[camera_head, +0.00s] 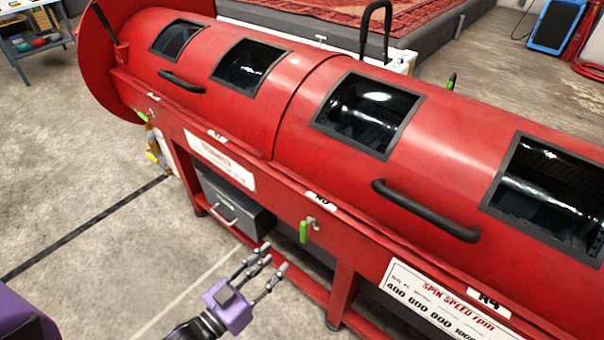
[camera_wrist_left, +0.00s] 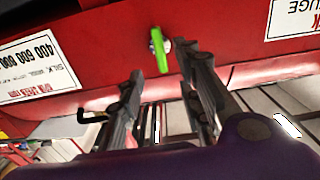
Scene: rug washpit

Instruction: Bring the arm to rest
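My left gripper (camera_head: 273,260) is in the lower middle of the head view, in front of the red machine's lower frame. Its fingers are spread apart with nothing between them. The left wrist view also shows the open fingers (camera_wrist_left: 163,66). A green-handled lever (camera_head: 304,231) hangs from the machine's front rail, a little up and right of the gripper. In the left wrist view the green handle (camera_wrist_left: 159,50) shows beyond the fingertips, apart from them. My right gripper is in neither view.
The long red drum machine (camera_head: 285,95), with dark windows and black handles (camera_head: 425,212), crosses the head view. A grey drawer box (camera_head: 232,208) sits under it. Concrete floor (camera_head: 70,180) is free at left. A rug (camera_head: 370,12) lies on a platform behind.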

